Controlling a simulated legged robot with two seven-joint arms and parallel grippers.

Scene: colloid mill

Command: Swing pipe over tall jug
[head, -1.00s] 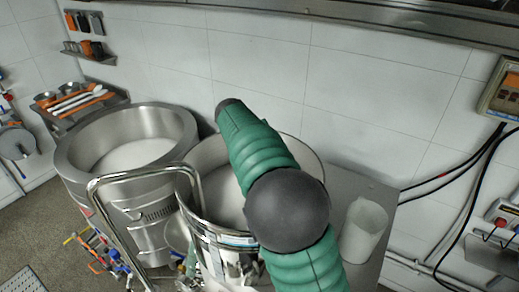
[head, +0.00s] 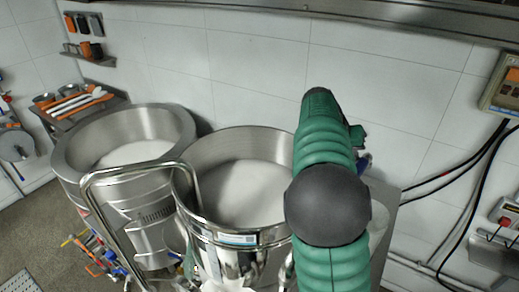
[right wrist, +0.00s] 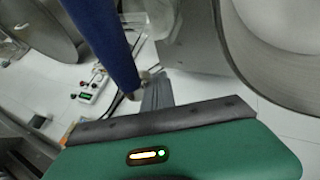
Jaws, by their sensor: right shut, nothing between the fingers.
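A bent steel pipe (head: 128,169) arches in front of the two vessels in the head view, at the left. The tall pale jug (head: 378,222) is mostly hidden behind my right arm; only a sliver of it shows. My right arm covers the right side of the near hopper. My right gripper (right wrist: 157,92) shows its grey fingers in the right wrist view, shut and empty. A blue rod (right wrist: 104,42) crosses close by it; I cannot tell whether they touch. My left gripper is not in view.
The near steel hopper (head: 215,222) holds white material. A wider steel vessel (head: 75,172) stands left of it, also with white contents. A tray of utensils (head: 82,100) is at the back left. Black cables (head: 455,170) hang at the right wall.

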